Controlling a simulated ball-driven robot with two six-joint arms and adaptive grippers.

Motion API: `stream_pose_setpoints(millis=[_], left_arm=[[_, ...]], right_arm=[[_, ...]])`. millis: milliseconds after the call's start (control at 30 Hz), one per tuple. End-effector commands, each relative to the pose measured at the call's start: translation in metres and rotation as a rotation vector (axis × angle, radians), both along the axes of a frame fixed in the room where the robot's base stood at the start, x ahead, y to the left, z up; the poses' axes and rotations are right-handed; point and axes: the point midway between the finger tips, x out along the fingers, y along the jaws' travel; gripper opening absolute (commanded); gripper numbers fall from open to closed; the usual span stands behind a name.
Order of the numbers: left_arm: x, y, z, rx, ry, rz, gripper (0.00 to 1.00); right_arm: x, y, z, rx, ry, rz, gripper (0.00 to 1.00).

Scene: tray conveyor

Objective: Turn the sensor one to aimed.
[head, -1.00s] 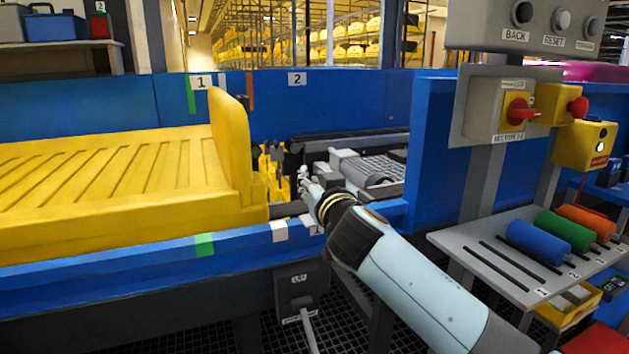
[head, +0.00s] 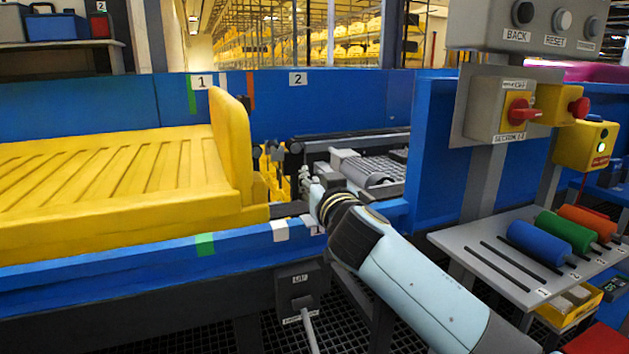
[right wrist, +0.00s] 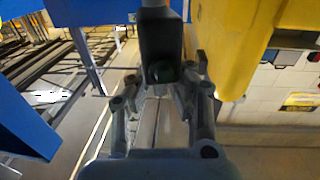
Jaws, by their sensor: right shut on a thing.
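My right gripper (head: 304,178) reaches over the blue side rail to the gap at the right end of the yellow tray (head: 232,150). In the right wrist view its fingers (right wrist: 162,92) are shut on a black block with a dark green round face, which looks like the sensor (right wrist: 160,40). In the head view the sensor cannot be made out clearly beside the fingers, and which way it faces cannot be told. My left gripper is not in view.
The blue rail (head: 120,252) runs in front of the tray. A grey roller section (head: 378,170) lies right of the gripper. A panel with a red-handled switch (head: 518,112) and a shelf of coloured rollers (head: 490,262) stand at the right.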

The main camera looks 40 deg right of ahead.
Motion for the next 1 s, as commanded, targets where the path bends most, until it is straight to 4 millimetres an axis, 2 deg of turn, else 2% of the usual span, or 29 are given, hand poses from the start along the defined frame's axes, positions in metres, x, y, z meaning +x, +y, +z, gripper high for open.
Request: stream_pose_setpoints(millis=[133, 167, 300, 533, 667, 767, 1000], left_arm=[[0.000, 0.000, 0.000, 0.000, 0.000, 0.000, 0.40], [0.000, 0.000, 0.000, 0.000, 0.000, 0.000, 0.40], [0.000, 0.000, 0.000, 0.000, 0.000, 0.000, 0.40], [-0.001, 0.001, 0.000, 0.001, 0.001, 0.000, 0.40], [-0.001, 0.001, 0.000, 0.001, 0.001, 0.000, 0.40], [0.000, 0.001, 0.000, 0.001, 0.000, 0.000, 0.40], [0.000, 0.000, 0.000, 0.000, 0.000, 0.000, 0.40]], right_arm=[[-0.001, -0.001, -0.003, -0.003, 0.006, -0.004, 0.00], [-0.001, -0.001, -0.003, -0.003, 0.007, -0.004, 0.17], [-0.001, -0.001, -0.002, -0.002, 0.005, -0.003, 0.35], [-0.001, 0.000, -0.001, -0.001, 0.003, -0.001, 0.35], [-0.008, 0.002, -0.002, 0.000, 0.004, -0.001, 0.35], [-0.023, 0.008, -0.003, 0.002, 0.005, -0.001, 0.35], [-0.075, 0.025, -0.003, 0.001, 0.006, -0.003, 0.35]])
